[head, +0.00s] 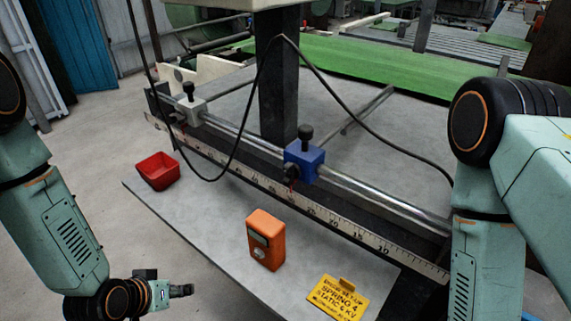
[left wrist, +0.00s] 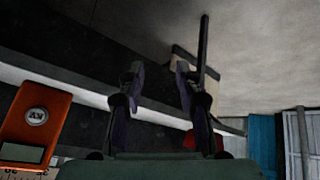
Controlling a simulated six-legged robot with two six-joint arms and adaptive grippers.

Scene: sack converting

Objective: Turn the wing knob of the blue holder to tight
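The blue holder (head: 304,161) is clamped on the steel rail, right of the black post. A black knob (head: 306,133) stands upright on its top. A small dark part (head: 291,172) on its front face may be the wing knob; its turn position is too small to tell. My left gripper (head: 180,290) is low at the left, in front of the table edge and well away from the holder. In the left wrist view its two fingers (left wrist: 157,72) are apart with nothing between them. My right arm stands at the right; its gripper is out of view.
A pale holder (head: 191,108) sits farther left on the steel rail (head: 365,193). A ruler strip (head: 335,221) runs below. A red bin (head: 158,171), an orange device (head: 265,240) and a yellow sign (head: 338,298) stand on the grey table (head: 205,215). A black cable loops before the post.

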